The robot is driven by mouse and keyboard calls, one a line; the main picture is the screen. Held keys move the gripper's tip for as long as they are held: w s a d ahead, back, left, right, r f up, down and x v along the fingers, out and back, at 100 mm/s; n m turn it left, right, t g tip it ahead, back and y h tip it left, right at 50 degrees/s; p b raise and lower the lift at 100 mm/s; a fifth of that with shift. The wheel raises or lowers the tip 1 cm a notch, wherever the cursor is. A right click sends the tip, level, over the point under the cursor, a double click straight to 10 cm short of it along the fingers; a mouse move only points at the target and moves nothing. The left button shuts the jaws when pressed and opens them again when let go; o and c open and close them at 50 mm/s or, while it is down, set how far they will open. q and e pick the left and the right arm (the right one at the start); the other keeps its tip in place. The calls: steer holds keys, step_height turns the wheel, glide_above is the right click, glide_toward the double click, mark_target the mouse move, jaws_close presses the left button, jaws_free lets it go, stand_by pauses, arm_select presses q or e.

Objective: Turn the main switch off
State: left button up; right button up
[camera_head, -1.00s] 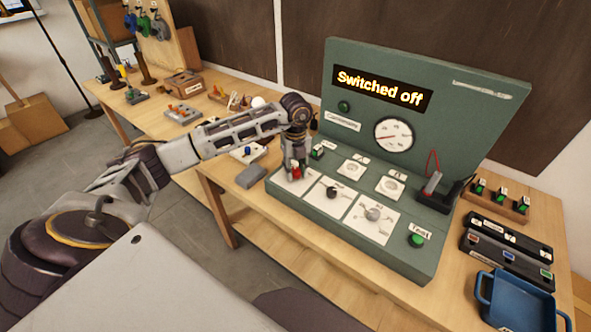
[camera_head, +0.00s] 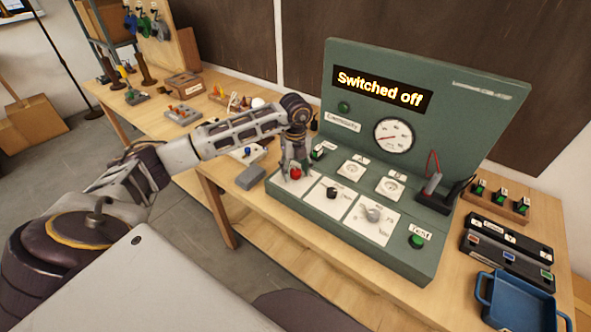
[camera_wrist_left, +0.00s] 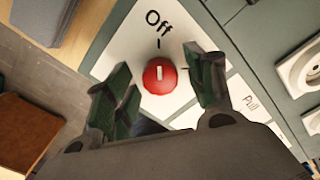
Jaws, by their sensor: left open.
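The main switch is a red round knob (camera_head: 295,173) on a white plate at the left end of the green test panel (camera_head: 455,95). In the left wrist view the knob (camera_wrist_left: 160,75) has a white mark that points up toward the word "Off". The panel's display (camera_head: 382,90) reads "Switched off". My left gripper (camera_head: 296,170) is over the knob. In the left wrist view its green-padded fingers (camera_wrist_left: 160,90) are open, one on each side of the knob, with visible gaps. My right gripper is not in view.
The panel also bears a gauge (camera_head: 394,134), a black knob (camera_head: 332,193), a grey knob (camera_head: 373,214) and a green test button (camera_head: 416,241). A grey block (camera_head: 251,177) lies left of the panel. A blue tray (camera_head: 515,298) stands at the right.

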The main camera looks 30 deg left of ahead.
mark_target(295, 171)
arm_select(q)
step_height(295, 171, up, 12)
stand_by(0.8)
steer(key=shift+s+f, duration=0.1)
stand_by(0.6)
